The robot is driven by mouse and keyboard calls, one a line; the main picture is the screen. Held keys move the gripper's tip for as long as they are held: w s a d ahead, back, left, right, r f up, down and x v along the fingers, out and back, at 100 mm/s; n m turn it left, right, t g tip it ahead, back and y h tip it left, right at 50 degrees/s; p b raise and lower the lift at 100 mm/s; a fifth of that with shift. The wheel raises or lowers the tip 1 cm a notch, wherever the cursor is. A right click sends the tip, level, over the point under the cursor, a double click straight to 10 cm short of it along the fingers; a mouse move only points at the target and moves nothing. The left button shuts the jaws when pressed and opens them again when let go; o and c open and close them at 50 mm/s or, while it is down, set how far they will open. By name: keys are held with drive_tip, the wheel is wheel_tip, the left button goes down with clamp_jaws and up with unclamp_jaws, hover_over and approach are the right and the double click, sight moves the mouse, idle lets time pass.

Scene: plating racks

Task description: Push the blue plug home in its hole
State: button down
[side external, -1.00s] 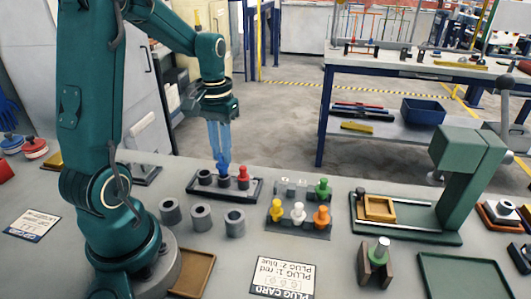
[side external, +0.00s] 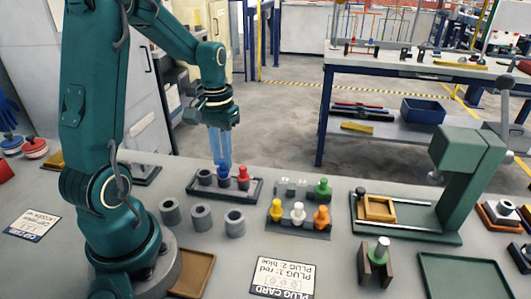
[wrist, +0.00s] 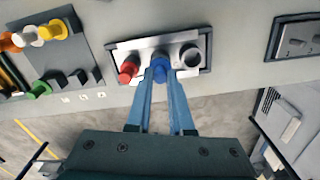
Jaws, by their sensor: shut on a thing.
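The blue plug (side external: 224,171) is at the middle grey collar of a small rack (side external: 259,190). It looks upright, and its lower end is hidden in or behind the collar, so I cannot tell its depth. My gripper (side external: 223,163) points down with its blue fingers on either side of the plug. In the wrist view, the fingertips (wrist: 160,75) are shut on the blue plug (wrist: 158,66). A red plug (side external: 243,172) stands in the collar to the right. The collar to the left (side external: 205,177) shows no plug.
Several loose grey collars (side external: 202,217) stand in front of the rack. A holder (side external: 299,232) with green, yellow, white and orange plugs is to the right. A plug card (side external: 282,279) lies at the front. A green press (side external: 455,190) stands farther right.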

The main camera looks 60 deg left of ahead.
sight(222, 160)
drive_tip(key=shift+f, duration=0.45)
drive_tip(key=c, duration=0.7)
unclamp_jaws()
drive_tip(key=shift+r, duration=2.55)
